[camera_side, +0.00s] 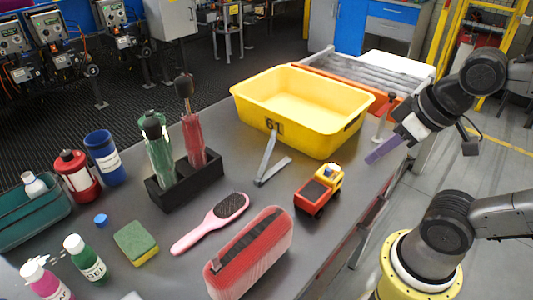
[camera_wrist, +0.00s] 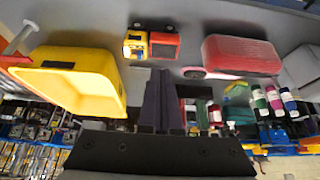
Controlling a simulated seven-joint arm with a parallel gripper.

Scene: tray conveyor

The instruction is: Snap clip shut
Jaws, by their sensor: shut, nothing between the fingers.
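The clip (camera_side: 268,160) is a grey, two-armed piece on the dark table, in front of the yellow bin. Its arms stand apart in a V, one lying on the table and one raised, joined at the near end. My gripper (camera_side: 372,159) is in the air right of the bin, well apart from the clip, with its purple fingers pointing down to the left. The fingers (camera_wrist: 158,97) are together and empty in the wrist view. I cannot make out the clip clearly in the wrist view.
The yellow bin (camera_side: 330,127) stands behind the clip, and a toy truck (camera_side: 313,196) sits to its right. A black holder (camera_side: 185,186) with two bottles is to the left. A pink hairbrush (camera_side: 203,230) and a red case (camera_side: 240,272) lie in front.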

